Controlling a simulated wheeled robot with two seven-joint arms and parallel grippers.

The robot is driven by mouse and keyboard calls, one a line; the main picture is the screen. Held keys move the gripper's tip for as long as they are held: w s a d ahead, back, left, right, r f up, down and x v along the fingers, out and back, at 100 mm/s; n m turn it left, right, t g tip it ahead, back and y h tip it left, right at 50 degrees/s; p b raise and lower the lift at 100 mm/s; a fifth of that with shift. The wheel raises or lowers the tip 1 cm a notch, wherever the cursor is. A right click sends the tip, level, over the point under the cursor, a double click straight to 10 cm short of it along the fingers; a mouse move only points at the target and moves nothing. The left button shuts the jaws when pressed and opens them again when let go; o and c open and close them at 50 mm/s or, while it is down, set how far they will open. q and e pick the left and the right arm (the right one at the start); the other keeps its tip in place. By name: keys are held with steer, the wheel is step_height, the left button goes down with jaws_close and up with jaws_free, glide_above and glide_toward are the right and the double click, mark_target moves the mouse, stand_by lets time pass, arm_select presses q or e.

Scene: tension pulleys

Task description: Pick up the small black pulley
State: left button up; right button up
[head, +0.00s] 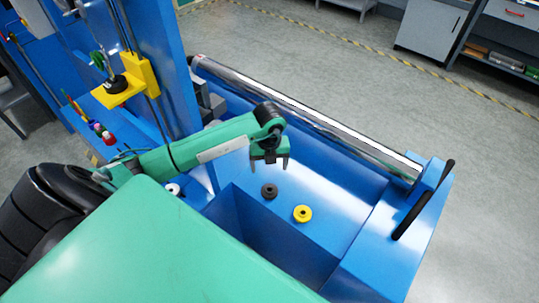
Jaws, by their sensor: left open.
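The small black pulley (269,191) lies on the blue surface of the machine, near the middle of the head view. My left gripper (270,165) is above it, pointing down, with its two fingers apart and nothing between them. A gap shows between the fingertips and the pulley. A yellow pulley (302,214) lies to the right of the black one and nearer to me. A white pulley (173,189) is partly visible at the left, below my left arm. My right gripper does not show.
A long metal roller (305,116) runs behind my gripper to a blue end block. A deep blue recess (265,240) opens in front of the pulleys. A blue upright with a yellow bracket (143,75) stands at the left. Blue surface right of the yellow pulley is clear.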

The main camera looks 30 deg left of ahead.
arm_select(q)
steer(key=p, duration=0.1)
glide_above(270, 188)
steer(key=f, duration=0.7)
steer(key=shift+s+f, duration=0.2)
steer(key=shift+f, duration=0.1)
steer(key=f+p, duration=0.1)
steer(key=f, duration=0.3)
steer(key=shift+s+d+p, duration=0.15)
steer(key=shift+s+p, duration=0.05)
steer(key=shift+p, duration=0.2)
steer(key=shift+f, duration=0.55)
steer(key=c, duration=1.1)
